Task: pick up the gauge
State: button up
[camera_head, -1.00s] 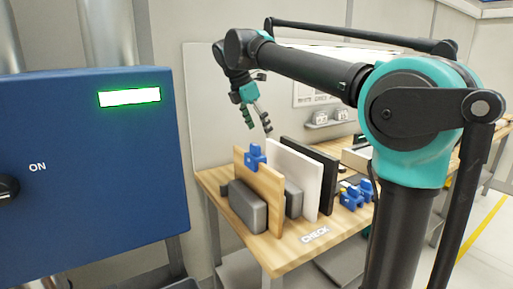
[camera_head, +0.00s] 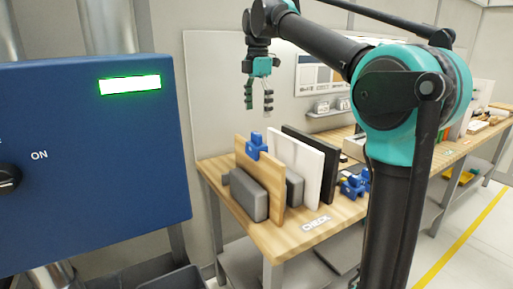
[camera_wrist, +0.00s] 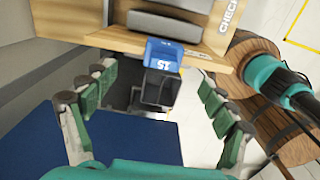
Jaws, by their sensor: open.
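A blue gauge (camera_head: 257,146) sits on the top edge of an upright wooden board (camera_head: 270,190) on the bench. In the wrist view, a blue piece marked 15 (camera_wrist: 163,55) shows at the board's edge, ahead of and between my fingers. My gripper (camera_head: 259,106) is open and empty, pointing down above the gauge and apart from it. Its green fingers also show spread in the wrist view (camera_wrist: 157,78).
Grey blocks (camera_head: 248,195) stand beside the boards. A white board (camera_head: 297,165) and a black board (camera_head: 325,160) stand to the right. A blue cabinet (camera_head: 95,200) fills the left.

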aim_at(256, 133)
notch_tip(256, 133, down, 5)
jog(key=f, duration=0.2)
jog(key=s+f, duration=0.1)
jog(key=f, duration=0.1)
jog(key=shift+s+a+f, duration=0.1)
jog(key=shift+a+f, duration=0.05)
jog(key=shift+f, duration=0.55)
jog(key=shift+c, duration=0.4)
jog(key=c, duration=1.3)
jog(key=shift+c, duration=0.2)
jog(key=shift+r, duration=0.15)
